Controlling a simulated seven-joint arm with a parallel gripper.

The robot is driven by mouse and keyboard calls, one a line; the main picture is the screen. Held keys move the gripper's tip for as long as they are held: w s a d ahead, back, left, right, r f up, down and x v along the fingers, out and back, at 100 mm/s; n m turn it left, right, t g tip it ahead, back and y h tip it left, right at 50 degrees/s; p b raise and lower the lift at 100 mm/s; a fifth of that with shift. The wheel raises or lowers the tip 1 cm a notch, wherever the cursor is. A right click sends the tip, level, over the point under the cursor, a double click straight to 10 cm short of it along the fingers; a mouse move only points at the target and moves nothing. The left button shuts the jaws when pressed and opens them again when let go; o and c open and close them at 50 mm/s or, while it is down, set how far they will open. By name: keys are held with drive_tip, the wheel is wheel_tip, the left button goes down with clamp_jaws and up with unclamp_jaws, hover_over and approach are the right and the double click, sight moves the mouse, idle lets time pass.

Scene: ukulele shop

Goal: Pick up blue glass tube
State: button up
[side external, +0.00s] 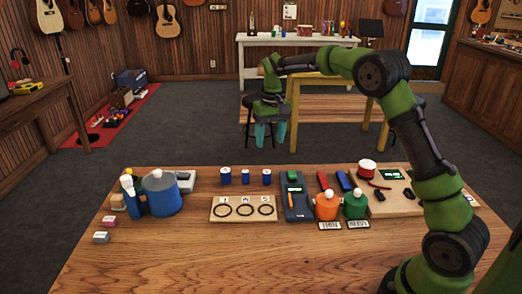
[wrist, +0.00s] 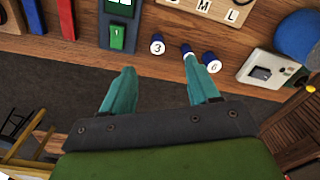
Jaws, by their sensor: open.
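Three short blue tubes stand in a row at the back of the wooden table, the left tube (side external: 226,176), the middle tube (side external: 245,177) and the right tube (side external: 266,177). I cannot tell which is glass. In the wrist view one tube with a white top marked 3 (wrist: 157,47) lies just beyond the gap between my fingers. Another marked 6 (wrist: 211,60) is beside the right finger, and a third (wrist: 186,48) is partly hidden by that fingertip. My gripper (side external: 271,134) has teal fingers, is open and empty, and hangs beyond the table's far edge; it also shows in the wrist view (wrist: 159,66).
A board with three black rings (side external: 243,218) lies in front of the tubes. A dark device (side external: 297,204) is at right, near orange (side external: 326,209) and green (side external: 355,206) jars. A large blue-grey canister (side external: 161,196) stands left. The front of the table is mostly clear.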

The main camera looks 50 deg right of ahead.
drive_tip(key=w+d, duration=0.1)
drive_tip(key=w, duration=0.2)
approach(267, 172)
drive_tip(key=shift+n, duration=0.4)
drive_tip(key=f, duration=0.5)
drive_tip(key=shift+w+a+f, duration=0.1)
drive_tip(key=shift+w+f, duration=0.1)
drive_tip(key=shift+w, duration=0.1)
drive_tip(key=shift+s+f, duration=0.15)
drive_tip(key=shift+f, duration=2.5)
drive_tip(key=shift+c, duration=0.3)
drive_tip(key=c, duration=1)
drive_tip(key=shift+r, duration=0.1)
drive_tip(key=shift+c, duration=0.2)
